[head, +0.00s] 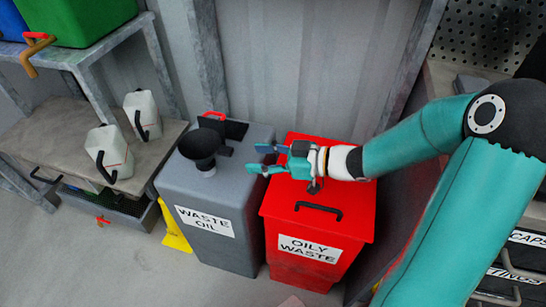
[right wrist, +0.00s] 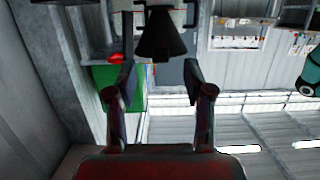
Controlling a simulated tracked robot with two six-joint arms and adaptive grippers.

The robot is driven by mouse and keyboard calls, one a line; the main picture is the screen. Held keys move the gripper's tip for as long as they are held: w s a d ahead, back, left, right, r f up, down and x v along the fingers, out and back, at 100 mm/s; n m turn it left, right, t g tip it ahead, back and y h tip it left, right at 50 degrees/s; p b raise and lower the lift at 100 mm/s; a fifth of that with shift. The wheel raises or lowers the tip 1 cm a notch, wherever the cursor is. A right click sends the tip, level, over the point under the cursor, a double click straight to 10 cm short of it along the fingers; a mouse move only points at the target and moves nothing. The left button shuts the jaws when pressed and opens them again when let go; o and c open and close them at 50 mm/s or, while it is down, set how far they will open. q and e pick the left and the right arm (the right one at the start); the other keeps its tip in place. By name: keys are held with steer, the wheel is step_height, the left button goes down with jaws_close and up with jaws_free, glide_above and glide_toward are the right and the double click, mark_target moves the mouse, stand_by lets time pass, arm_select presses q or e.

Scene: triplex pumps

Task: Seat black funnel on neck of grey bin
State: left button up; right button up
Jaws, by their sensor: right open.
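In the right wrist view the funnel (right wrist: 161,38) appears upside down, beyond the open fingertips (right wrist: 158,68). My left gripper is not in view.
The red OILY WASTE bin (head: 318,222) stands right beside the grey bin. A black part with a red handle (head: 214,115) is behind the funnel. White jugs (head: 117,150) stand on the bench at left. A corrugated wall (head: 290,60) closes the back.

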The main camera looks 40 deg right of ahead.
steer(key=shift+v, duration=1.6)
